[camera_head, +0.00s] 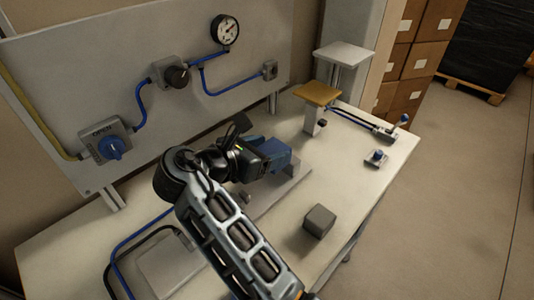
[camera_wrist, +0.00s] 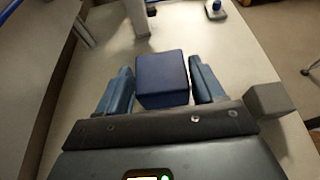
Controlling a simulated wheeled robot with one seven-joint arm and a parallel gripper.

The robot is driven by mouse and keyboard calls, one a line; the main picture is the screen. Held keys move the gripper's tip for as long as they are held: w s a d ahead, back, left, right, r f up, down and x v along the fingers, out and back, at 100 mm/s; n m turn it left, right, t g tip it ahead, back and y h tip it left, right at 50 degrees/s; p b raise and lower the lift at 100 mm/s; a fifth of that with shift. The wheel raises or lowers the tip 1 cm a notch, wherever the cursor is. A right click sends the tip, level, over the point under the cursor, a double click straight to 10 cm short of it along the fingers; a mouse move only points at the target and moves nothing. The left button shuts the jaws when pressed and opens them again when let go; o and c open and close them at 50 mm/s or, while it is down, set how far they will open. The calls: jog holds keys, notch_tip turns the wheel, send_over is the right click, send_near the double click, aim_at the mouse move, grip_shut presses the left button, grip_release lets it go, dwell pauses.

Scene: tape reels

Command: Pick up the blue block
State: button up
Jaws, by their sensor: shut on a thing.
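The blue block (camera_wrist: 162,82) sits between the two blue-grey fingers of my gripper (camera_wrist: 161,88) in the wrist view. The fingers are shut on its left and right sides. In the head view my gripper (camera_head: 275,160) reaches over the middle of the table, and the block (camera_head: 276,150) shows in dark blue at its end, partly hidden by the fingers. I cannot tell whether the block is clear of the surface below it.
A grey block (camera_head: 319,221) stands on the table (camera_head: 355,190) to the right of my arm; it also shows in the wrist view (camera_wrist: 268,100). A stand with a yellow pad (camera_head: 317,94) and a small blue-knobbed part (camera_head: 376,158) are farther back. A panel with gauge (camera_head: 224,29) stands behind.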

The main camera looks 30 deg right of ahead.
aim_at(267, 153)
notch_tip(267, 153, up, 7)
jog(key=shift+f, duration=0.1)
jog(key=s+a, duration=0.2)
jog(key=a, duration=0.6)
jog(key=s+a, duration=0.3)
jog(key=a, duration=0.6)
jog(key=shift+s+f, duration=0.15)
jog(key=shift+s, duration=0.15)
